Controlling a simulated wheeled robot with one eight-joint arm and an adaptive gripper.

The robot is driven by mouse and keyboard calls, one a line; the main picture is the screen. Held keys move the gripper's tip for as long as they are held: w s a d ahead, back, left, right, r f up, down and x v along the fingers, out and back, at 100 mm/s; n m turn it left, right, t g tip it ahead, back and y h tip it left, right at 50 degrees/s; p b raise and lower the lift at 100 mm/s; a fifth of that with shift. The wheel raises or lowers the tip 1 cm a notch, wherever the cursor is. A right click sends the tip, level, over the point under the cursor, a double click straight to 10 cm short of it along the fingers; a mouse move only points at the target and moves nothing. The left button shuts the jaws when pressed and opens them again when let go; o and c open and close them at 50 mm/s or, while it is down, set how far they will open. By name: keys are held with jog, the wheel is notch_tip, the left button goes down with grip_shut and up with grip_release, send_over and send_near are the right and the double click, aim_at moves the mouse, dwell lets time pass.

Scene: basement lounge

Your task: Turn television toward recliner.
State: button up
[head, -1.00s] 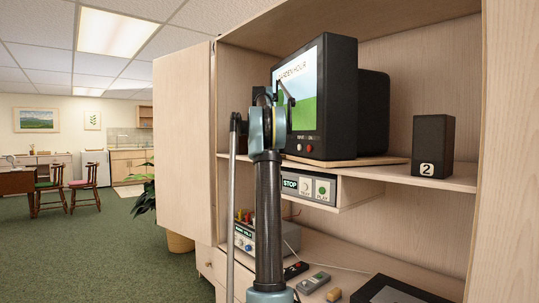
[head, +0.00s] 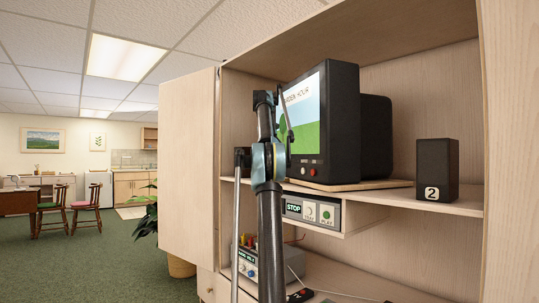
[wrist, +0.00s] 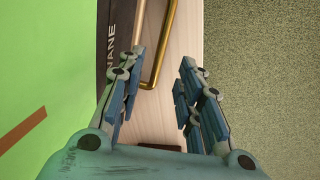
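The television (head: 345,125) is a dark boxy set on a thin wooden board (head: 350,186) on the cabinet's upper shelf. Its lit screen (head: 306,115), white above and green below, faces left and toward me. In the wrist view the green screen (wrist: 45,70) and dark bezel (wrist: 117,45) fill the left side. A brass handle (wrist: 163,45) runs beside a pale wood edge. My gripper (wrist: 162,57) is open, with the handle between its spread fingers; I cannot tell if they touch it. In the head view my arm hides part of the screen. The recliner is not in view.
A black speaker marked 2 (head: 437,170) stands right of the television. A control panel with STOP and PLAY buttons (head: 311,210) hangs below the shelf. The cabinet door (head: 188,170) stands at left. Green carpet (head: 100,265) is open at left.

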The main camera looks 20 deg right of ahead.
jog(key=r, duration=0.2)
jog(key=shift+w+a+r, duration=0.15)
jog(key=shift+a+r, duration=0.1)
jog(key=shift+r, duration=0.05)
dwell(0.8)
